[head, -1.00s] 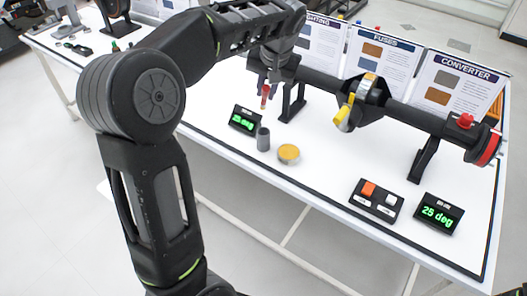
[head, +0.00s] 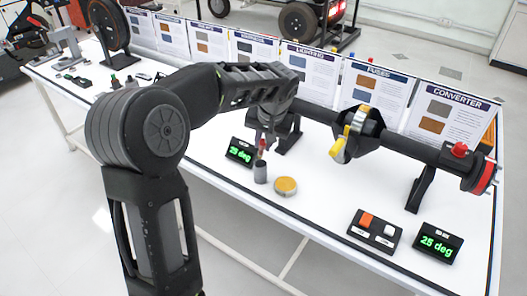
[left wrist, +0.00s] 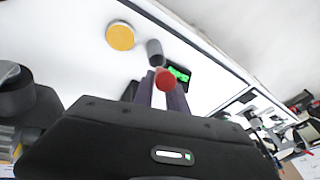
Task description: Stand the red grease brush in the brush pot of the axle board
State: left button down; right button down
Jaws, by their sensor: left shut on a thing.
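My left gripper (head: 262,138) points down and is shut on the red grease brush (head: 261,150). The brush is upright, with its lower end close to the mouth of the grey brush pot (head: 261,173); I cannot tell whether its tip is inside. In the left wrist view the brush's round red end (left wrist: 166,80) shows between the purple fingers (left wrist: 160,95), with the pot (left wrist: 155,53) just beyond it. The pot stands upright on the white axle board table (head: 325,235). My right gripper is not in view.
A yellow-topped round tin (head: 285,186) stands right beside the pot, and a green display (head: 240,152) behind it at the left. The dark axle (head: 415,145) on stands runs along the back right. A switch box (head: 374,232) and second display (head: 437,243) stand front right.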

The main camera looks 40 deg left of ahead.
aim_at(263, 152)
pick_arm(q)
notch_tip(263, 152, down, 4)
jog(key=shift+r, duration=0.2)
jog(key=shift+f+b, duration=0.4)
jog(key=shift+f, duration=0.05)
jog(key=c, duration=1.3)
grip_release()
jog(key=shift+r, duration=0.1)
jog(key=shift+c, duration=0.2)
jog(key=shift+r, duration=0.1)
jog(key=shift+r+p, duration=0.6)
jog(key=shift+p, duration=0.2)
jog(key=b+v, duration=0.1)
jog(key=v, duration=1)
jog(key=shift+s+d+r, duration=0.15)
jog(key=shift+r, duration=0.05)
